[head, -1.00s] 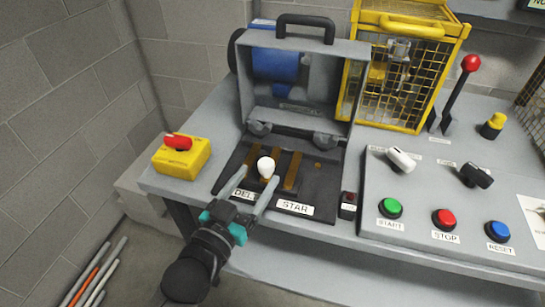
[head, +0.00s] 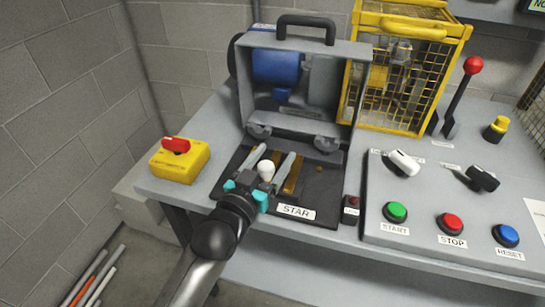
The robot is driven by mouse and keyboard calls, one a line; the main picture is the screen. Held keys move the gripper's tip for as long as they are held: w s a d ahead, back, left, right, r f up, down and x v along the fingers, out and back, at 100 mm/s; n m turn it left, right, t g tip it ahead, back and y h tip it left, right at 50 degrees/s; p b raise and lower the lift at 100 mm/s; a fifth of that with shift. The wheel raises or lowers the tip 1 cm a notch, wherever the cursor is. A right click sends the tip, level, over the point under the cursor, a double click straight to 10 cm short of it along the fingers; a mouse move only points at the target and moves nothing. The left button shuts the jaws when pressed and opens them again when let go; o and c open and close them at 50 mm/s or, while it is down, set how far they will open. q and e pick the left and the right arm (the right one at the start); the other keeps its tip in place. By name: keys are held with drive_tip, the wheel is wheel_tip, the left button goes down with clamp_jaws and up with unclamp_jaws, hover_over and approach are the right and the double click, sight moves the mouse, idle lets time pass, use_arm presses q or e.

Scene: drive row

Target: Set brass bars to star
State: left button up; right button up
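The dark terminal board (head: 330,190) lies in front of the open grey motor box (head: 350,60). A brass bar (head: 292,178) shows on it, right of a white knob (head: 266,169). Other brass parts are partly hidden by my gripper. The STAR label (head: 295,212) is on the board's front edge; the label left of it is covered. My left gripper (head: 277,152) is open over the board, one finger on each side of the white knob. I cannot tell whether the fingers touch it. My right gripper is not in view.
A yellow box with a red switch (head: 178,160) stands left of the board. A yellow cage (head: 405,75) stands behind.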

use_arm(q)
clamp_jaws()
idle(0.3)
idle(1.0)
